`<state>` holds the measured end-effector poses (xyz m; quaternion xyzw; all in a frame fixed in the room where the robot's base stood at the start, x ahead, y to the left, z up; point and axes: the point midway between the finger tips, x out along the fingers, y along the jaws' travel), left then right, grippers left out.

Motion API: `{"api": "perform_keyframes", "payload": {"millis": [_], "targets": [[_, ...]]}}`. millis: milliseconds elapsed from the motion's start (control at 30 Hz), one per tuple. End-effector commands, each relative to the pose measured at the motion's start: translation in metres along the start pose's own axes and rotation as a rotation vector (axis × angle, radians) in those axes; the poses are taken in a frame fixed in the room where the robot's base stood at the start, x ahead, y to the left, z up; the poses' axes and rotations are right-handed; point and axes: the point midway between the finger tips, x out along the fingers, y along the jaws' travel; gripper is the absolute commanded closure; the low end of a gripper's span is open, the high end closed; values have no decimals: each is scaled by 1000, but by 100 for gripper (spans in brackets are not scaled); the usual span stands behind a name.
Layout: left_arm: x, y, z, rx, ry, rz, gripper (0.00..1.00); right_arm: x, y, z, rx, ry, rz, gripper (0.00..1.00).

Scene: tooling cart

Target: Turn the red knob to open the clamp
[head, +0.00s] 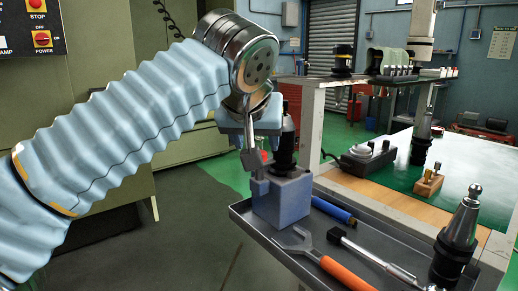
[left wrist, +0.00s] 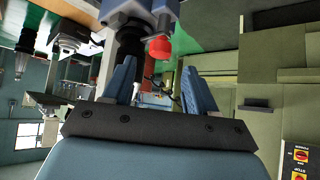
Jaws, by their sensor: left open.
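The clamp is a blue-grey block (head: 282,197) at the left corner of the dark tray, with a black upright tool holder (head: 286,145) in it. The red knob (left wrist: 160,48) shows clearly in the left wrist view, on the clamp's side. In the head view only a sliver of red shows behind my gripper. My left gripper (head: 252,125) is open just above and beside the clamp. In the left wrist view its two blue fingers (left wrist: 158,82) stand apart, with the knob ahead between their tips. I see no contact. My right gripper is not in view.
The tray (head: 241,209) also holds an orange-handled wrench (head: 345,275), a ratchet (head: 370,255), a blue-handled tool (head: 333,210) and a tool holder (head: 459,235). A workbench stands behind it. A green machine cabinet (head: 110,100) stands behind my left arm.

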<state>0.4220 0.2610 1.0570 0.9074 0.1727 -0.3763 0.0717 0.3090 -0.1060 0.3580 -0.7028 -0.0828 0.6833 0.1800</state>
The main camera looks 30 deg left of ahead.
Motion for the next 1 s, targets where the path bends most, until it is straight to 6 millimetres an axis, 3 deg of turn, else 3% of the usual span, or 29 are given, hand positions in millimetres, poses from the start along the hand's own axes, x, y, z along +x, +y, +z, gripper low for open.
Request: {"api": "perform_keyframes", "payload": {"millis": [100,233,633,1000], "targets": [[24,0,0,0,-2,-2,43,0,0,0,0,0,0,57],[40,0,0,1,-1,-1,43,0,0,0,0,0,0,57],[50,0,0,1,1,0,43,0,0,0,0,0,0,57],[50,0,0,1,1,1,98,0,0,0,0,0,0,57]]}}
